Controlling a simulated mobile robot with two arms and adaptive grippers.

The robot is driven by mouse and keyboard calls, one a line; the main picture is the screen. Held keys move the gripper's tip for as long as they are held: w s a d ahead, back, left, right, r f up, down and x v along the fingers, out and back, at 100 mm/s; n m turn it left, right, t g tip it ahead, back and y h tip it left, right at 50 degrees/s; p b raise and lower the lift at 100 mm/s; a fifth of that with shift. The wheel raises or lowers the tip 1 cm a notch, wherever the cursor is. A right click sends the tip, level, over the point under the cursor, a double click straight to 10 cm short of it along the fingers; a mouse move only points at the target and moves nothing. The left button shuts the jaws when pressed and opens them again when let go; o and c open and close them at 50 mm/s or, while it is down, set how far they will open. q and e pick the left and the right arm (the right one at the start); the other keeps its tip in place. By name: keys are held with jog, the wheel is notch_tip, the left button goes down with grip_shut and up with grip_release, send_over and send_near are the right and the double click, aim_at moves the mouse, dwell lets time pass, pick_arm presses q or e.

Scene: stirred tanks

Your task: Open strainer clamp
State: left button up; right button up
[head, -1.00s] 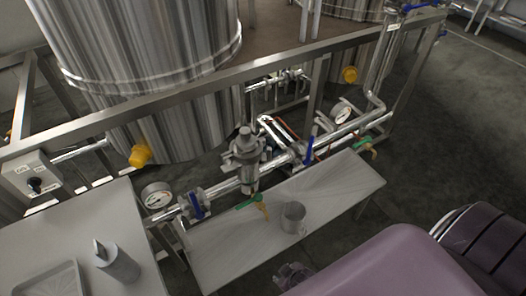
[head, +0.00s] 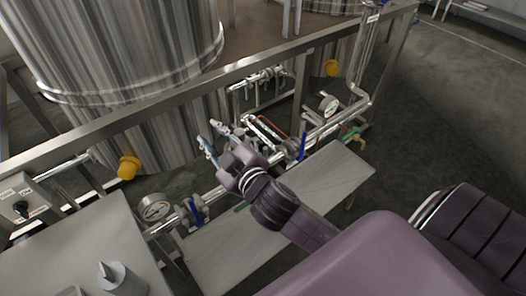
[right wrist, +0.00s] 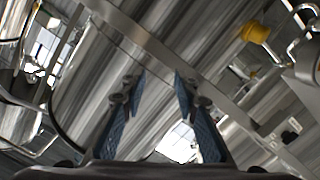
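The strainer sits on the steel pipe run (head: 210,198) in the head view, but my right gripper and wrist now cover it. I cannot make out its clamp. My right gripper (head: 210,134) is in front of the strainer, its two fingers spread and pointing up and left toward the big tank. In the right wrist view my right gripper (right wrist: 159,78) shows blue-padded fingers apart with nothing between them. Whether it touches the strainer cannot be told. My left gripper is not in view.
A steel frame rail (head: 130,119) crosses before the large tank (head: 130,60). Blue valve handles (head: 302,146) and a gauge (head: 155,207) line the pipe. A low bench (head: 330,172) lies below. A grey table (head: 75,245) is at left.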

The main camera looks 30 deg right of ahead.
jog(key=w+a+r+n+t+y, duration=0.2)
jog(key=a+r+n+t+y, duration=0.1)
jog(key=a+r+n+y, duration=1)
jog(key=s+a+r+n+g+y, duration=0.25)
jog(key=a+n+g+y, duration=0.25)
jog(key=n+g, duration=0.3)
jog(key=n+g+h, duration=1.1)
jog(key=h, duration=0.7)
send_over(265, 152)
jog(key=f, duration=2)
jog(key=shift+w+f, duration=0.3)
jog(key=shift+f, duration=0.1)
jog(key=shift+d+f, duration=0.1)
jog(key=shift+d, duration=0.25)
notch_tip(265, 152, down, 8)
jog(key=shift+a+r+p, duration=0.1)
jog(key=shift+r+p, duration=0.15)
jog(key=shift+p, duration=0.6)
grip_shut()
